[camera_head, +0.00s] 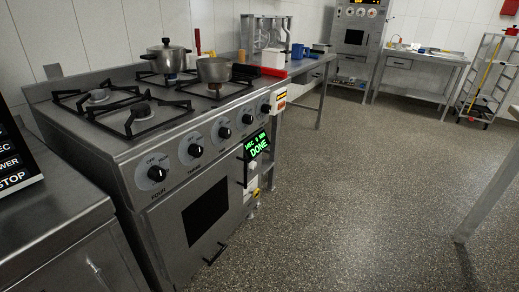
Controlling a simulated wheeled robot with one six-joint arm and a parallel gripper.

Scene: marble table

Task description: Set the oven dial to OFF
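A steel stove (133,200) with an oven below stands at the left. Its front panel carries a row of black round dials. The nearest dial (157,173) has a pale ring of marks around it and a word beneath it. More dials follow toward the back: a second (195,150), a third (225,132), and others beyond. The lettering is too small to read surely, so I cannot tell which is the oven dial or where each points. The oven door has a dark window (206,214) and looks closed. My gripper is not in view.
A lidded pot (166,57) and an open pan (214,70) sit on the rear burners. A black display reading DONE in green (257,145) stands by the stove's far front corner. A steel counter (40,207) adjoins at left. Speckled floor (350,190) lies open to the right.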

